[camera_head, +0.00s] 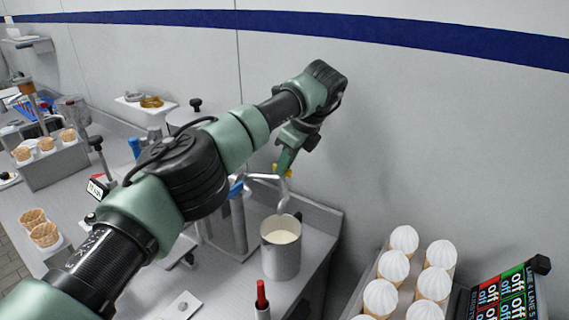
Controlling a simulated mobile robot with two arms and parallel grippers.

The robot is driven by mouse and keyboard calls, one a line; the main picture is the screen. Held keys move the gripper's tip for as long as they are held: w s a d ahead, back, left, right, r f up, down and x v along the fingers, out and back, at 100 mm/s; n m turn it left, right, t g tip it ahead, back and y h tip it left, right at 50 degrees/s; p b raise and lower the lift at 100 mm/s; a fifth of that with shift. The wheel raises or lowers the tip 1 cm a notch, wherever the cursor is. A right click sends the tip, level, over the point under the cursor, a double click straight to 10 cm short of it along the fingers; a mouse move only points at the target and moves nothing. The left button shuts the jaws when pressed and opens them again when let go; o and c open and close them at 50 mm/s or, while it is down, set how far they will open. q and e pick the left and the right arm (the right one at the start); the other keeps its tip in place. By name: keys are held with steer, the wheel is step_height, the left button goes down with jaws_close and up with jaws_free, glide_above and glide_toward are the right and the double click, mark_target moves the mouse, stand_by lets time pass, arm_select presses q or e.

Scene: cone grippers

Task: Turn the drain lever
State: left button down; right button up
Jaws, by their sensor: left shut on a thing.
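My left arm reaches across the view from the lower left. Its gripper (283,167) points down near the wall, above the metal tap and pipe (268,180). It is shut on a small yellow part at the top of the tap, which I take to be the drain lever (289,172). The fingers hide most of the lever. A metal pot (281,260) with cream-coloured liquid stands below the tap's spout. A blue part (236,188) shows on the tap's left side. My right gripper is not in view.
A rack with several white-topped cones (395,268) stands at the lower right beside a red and green off panel (502,297). A red-tipped marker-like thing (261,297) stands in front of the pot. Wafer cones (45,234) are at left. The wall is close behind.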

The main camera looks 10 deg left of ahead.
arm_select(q)
steer(key=shift+r, duration=0.1)
steer(key=c, duration=1.5)
jaws_free()
steer(key=v, duration=0.7)
steer(key=shift+d+r, duration=0.2)
steer(key=shift+r, duration=0.1)
steer(key=shift+s+f, duration=0.1)
